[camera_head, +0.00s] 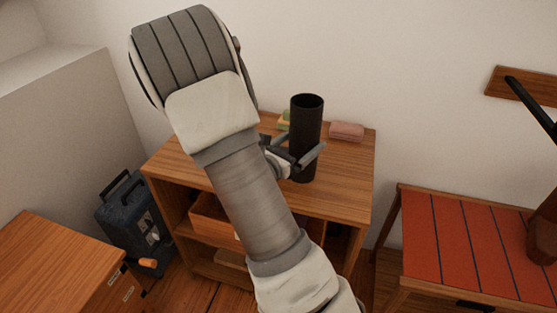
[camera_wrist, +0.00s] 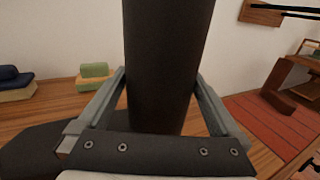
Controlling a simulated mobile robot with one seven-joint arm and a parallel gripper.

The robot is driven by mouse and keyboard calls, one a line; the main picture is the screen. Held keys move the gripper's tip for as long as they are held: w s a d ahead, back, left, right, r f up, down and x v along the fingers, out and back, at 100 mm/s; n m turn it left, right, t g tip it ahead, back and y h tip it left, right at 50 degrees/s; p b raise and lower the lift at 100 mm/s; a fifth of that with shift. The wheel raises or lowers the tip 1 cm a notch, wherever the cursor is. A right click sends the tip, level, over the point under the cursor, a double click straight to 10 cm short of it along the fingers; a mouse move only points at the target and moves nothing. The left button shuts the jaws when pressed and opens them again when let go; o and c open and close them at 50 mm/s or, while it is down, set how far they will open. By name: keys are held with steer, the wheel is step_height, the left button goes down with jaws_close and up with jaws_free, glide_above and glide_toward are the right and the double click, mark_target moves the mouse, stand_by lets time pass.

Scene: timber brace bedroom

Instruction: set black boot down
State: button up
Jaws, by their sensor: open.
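The black boot (camera_head: 306,125) shows as a tall dark open-topped shaft, upright on the wooden shelf unit's top (camera_head: 345,185). In the wrist view the boot's shaft (camera_wrist: 165,60) fills the middle, with its top out of frame. My gripper (camera_head: 297,158) is open around the lower shaft, one finger on each side. In the wrist view the fingers of my gripper (camera_wrist: 160,78) flank the shaft; whether they touch it is unclear. The boot's base is partly hidden by my gripper. A dark shape at lower left of the wrist view may be its foot.
Behind the boot lie a pink block (camera_head: 347,131) and a green-and-yellow stack (camera_wrist: 95,77). A red slatted bench (camera_head: 450,240) stands right, with a brown object on it. A dark blue case (camera_head: 130,215) stands left.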

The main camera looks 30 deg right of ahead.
jaws_close()
stand_by(0.5)
steer(key=shift+r, duration=0.1)
